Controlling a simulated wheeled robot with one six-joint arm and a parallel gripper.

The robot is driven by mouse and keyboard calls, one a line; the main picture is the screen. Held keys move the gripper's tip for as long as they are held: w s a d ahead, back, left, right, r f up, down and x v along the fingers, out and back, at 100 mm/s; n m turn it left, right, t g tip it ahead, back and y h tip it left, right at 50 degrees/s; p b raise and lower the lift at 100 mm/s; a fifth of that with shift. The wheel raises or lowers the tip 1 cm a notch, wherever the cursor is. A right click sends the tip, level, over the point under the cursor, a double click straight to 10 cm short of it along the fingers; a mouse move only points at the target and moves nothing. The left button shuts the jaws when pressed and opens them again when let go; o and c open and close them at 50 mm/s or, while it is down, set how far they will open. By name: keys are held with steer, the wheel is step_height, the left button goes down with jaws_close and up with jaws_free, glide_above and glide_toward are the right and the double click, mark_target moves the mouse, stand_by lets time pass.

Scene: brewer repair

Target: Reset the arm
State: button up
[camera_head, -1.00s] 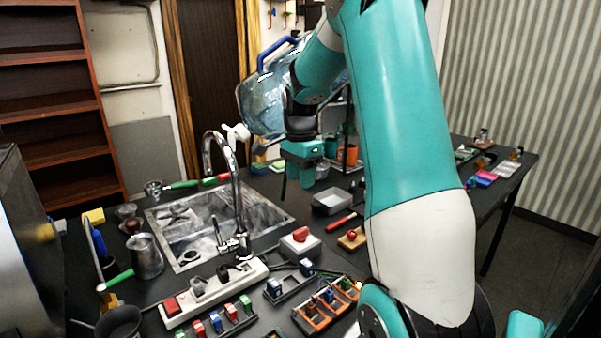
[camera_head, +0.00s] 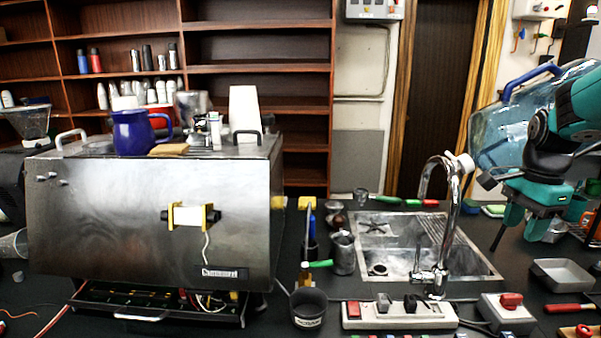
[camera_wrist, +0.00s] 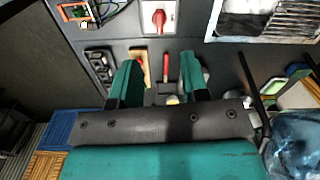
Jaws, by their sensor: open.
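My gripper (camera_head: 522,226) is at the right of the head view, above the counter to the right of the sink. Its teal fingers point down, stand apart and hold nothing. In the wrist view my gripper (camera_wrist: 156,82) shows two teal fingers spread over the dark counter. A red-handled tool (camera_wrist: 165,68) and a wooden block (camera_wrist: 140,62) lie below and beyond the fingertips. A large blue water bottle (camera_head: 505,125) is just behind my arm, and I cannot tell whether they touch.
A steel brewer (camera_head: 140,215) with an open lower drawer (camera_head: 150,305) stands at left. The sink (camera_head: 385,235) with its tall faucet (camera_head: 455,210) is in the middle. A power strip (camera_head: 400,316), a grey tray (camera_head: 563,275) and a red switch box (camera_head: 508,312) lie in front.

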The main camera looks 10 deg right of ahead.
steer(key=s+a+r+n+y, duration=0.1)
steer(key=s+a+n, duration=0.1)
steer(key=a+n, duration=0.65)
steer(key=s+a+r+n+y, duration=0.1)
steer(key=s+a+n, duration=0.25)
steer(key=a, duration=0.95)
steer(key=s+a+n+y, duration=0.2)
steer(key=s+a+n, duration=1.1)
steer(key=shift+s+f, duration=0.15)
steer(key=shift+s, duration=0.05)
